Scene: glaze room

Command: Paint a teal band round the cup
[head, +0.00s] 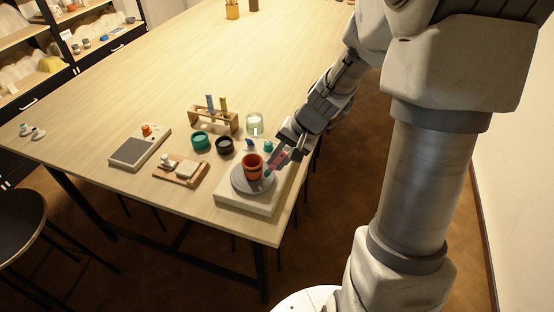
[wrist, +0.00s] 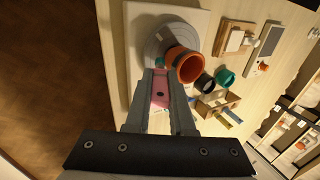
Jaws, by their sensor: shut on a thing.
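A terracotta orange cup (head: 252,168) stands upright on a round grey turntable (head: 240,186) on a white base (head: 270,204) at the table's near corner. In the wrist view the cup (wrist: 188,66) shows just beyond the fingertips. My gripper (head: 286,153) is at the cup's right side, shut on a pink-handled tool (wrist: 160,90). Its teal tip (head: 267,171) is close beside the cup wall; I cannot tell whether it touches. I see no teal on the visible cup wall; its far side is hidden.
A teal pot (head: 201,141), a dark pot (head: 225,145) and a glass jar (head: 255,123) stand behind the turntable. Behind the pots is a wooden rack (head: 231,125) with upright tools. A wooden board (head: 168,174) and a grey-topped device (head: 130,152) lie left. The table's far part is mostly clear.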

